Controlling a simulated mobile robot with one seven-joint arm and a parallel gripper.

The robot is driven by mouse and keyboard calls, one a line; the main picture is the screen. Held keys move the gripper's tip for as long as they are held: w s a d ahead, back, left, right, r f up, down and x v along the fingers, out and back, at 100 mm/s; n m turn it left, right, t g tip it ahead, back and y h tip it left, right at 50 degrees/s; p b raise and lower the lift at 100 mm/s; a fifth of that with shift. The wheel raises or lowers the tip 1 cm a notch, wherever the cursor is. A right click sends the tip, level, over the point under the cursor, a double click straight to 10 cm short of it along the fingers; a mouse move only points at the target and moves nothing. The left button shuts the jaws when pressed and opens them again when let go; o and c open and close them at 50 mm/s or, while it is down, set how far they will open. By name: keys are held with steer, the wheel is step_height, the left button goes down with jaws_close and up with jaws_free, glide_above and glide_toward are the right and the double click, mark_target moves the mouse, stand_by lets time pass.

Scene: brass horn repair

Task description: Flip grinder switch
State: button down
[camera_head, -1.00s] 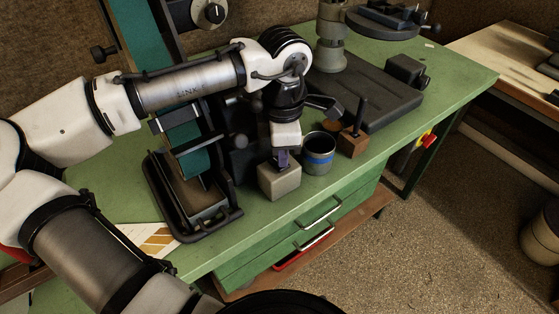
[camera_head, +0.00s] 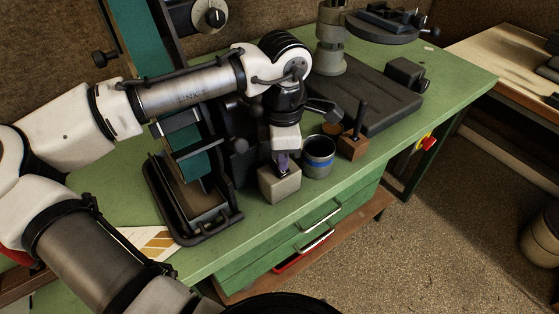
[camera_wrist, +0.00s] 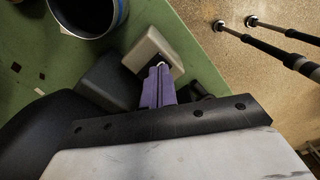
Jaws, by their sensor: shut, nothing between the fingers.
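The belt grinder (camera_head: 190,160), with a teal belt and black frame, stands on the green bench. A beige switch box (camera_head: 279,184) sits at its front right, near the bench's front edge. My gripper (camera_head: 283,172) is shut and empty, pointing down with its purple fingers at the top of the box. In the wrist view, the tips of my gripper (camera_wrist: 160,70) are at the dark switch area on the beige box (camera_wrist: 150,48) and hide most of it. I cannot tell whether they touch the switch or which way it is set.
A metal cup with a blue band (camera_head: 318,157) stands close to the right of the box. A wooden block with a dark peg (camera_head: 353,144) is beyond it. A drill press base (camera_head: 365,100) fills the back right. The green bench (camera_head: 262,218) is clear in front.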

step_height(320, 180, up, 6)
steer(key=p, duration=0.4)
steer(key=shift+p, duration=0.4)
